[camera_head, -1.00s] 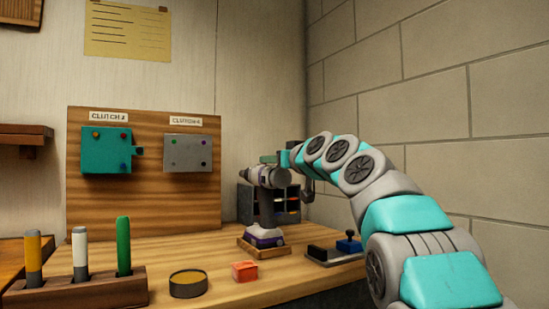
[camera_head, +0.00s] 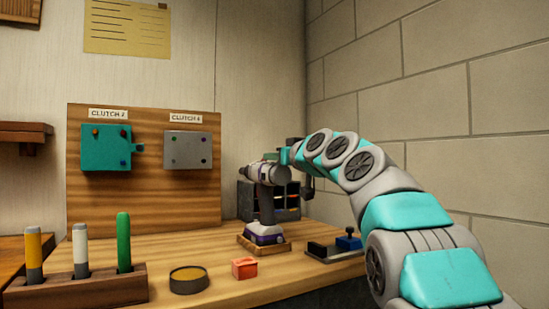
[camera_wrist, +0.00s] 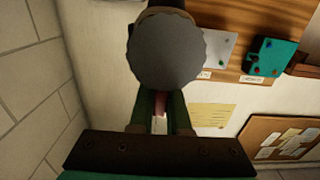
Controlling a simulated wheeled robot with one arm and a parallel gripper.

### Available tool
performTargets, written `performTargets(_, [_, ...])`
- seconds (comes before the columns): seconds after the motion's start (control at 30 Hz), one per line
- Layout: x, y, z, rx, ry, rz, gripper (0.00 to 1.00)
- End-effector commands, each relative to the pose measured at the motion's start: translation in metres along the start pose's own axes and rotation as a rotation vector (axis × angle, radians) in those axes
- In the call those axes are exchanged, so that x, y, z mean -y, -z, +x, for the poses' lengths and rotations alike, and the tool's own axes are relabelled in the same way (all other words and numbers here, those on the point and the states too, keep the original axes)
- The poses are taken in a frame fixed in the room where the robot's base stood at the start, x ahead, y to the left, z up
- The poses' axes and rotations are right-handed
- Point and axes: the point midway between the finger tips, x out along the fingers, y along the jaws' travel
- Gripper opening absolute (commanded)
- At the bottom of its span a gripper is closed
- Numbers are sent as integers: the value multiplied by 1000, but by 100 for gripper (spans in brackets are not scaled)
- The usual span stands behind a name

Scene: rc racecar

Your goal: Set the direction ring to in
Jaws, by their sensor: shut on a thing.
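A grey power drill (camera_head: 266,203) with a purple band stands upright on a small wooden base at the back right of the bench. My gripper (camera_head: 276,156) is at the top of the drill, reaching in from the right. In the wrist view, a round grey scalloped part (camera_wrist: 167,58) of the drill faces the camera. My gripper's dark green fingers (camera_wrist: 160,108) lie just beneath it, with a small reddish piece between them. They are shut on what seems to be the direction ring, mostly hidden. Its setting marks cannot be read.
A wooden board (camera_head: 145,214) with two clutch plates stands behind. A pen rack (camera_head: 75,288), a round tin (camera_head: 189,280) and a red block (camera_head: 245,268) are in front. A dark tray with a blue part (camera_head: 348,241) sits right of the drill, near the brick wall.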

Motion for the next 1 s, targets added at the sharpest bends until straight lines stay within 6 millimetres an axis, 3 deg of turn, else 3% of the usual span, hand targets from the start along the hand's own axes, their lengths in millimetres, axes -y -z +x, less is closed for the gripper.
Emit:
performTargets(0.27, [-2, 0, 0, 1, 1, 53, 0])
performTargets(1.0, [-21, -4, 0, -1, 0, 482, 0])
